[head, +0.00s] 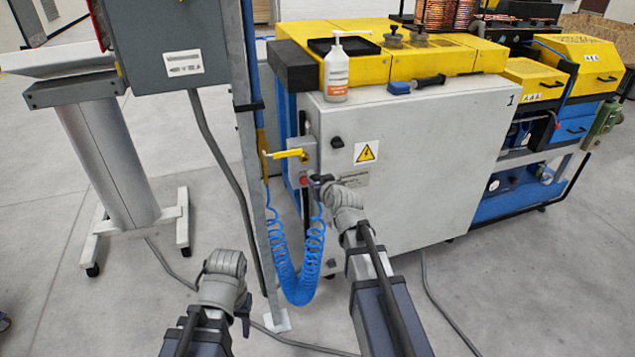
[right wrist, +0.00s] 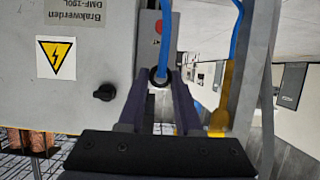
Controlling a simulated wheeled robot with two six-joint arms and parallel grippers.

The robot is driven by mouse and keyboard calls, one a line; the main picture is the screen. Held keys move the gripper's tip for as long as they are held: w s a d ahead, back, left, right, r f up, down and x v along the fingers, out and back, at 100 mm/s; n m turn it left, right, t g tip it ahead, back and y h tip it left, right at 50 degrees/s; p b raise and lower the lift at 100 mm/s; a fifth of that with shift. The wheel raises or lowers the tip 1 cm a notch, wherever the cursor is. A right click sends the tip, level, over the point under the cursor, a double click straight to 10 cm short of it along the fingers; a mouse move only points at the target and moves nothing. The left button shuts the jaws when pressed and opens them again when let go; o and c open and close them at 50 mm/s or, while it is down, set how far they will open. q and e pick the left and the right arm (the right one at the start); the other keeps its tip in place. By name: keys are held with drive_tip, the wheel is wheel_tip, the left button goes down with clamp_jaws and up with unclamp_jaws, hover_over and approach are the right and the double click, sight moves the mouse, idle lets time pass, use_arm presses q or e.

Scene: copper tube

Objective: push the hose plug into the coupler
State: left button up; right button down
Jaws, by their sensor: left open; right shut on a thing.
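My right gripper (head: 319,181) is at the grey panel on the cabinet's left side. It is shut on the hose plug, mostly hidden between the fingers; a dark ring (right wrist: 159,76) shows there in the right wrist view. The blue coiled hose (head: 305,285) hangs below the gripper and loops up towards the post. A small red part (head: 305,181) sits on the panel, just left of the gripper; it also shows in the right wrist view (right wrist: 157,27). I cannot tell whether it is the coupler, or whether plug and coupler touch. My left gripper (head: 243,312) is open and empty, low over the floor.
A yellow valve lever (head: 287,153) sticks out left above the red part. A grey post (head: 250,140) stands just left of the hose. The white cabinet (head: 420,170) carries a pump bottle (head: 336,72) and a blue-black tool (head: 415,84). Cables cross the floor.

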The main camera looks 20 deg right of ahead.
sight(312, 171)
drive_tip(key=shift+w, duration=0.1)
drive_tip(key=shift+r, duration=0.1)
idle(0.3)
drive_tip(key=shift+w+a, duration=0.1)
drive_tip(key=shift+w, duration=2.55)
drive_tip(key=shift+w, duration=0.75)
drive_tip(key=c, duration=0.5)
unclamp_jaws()
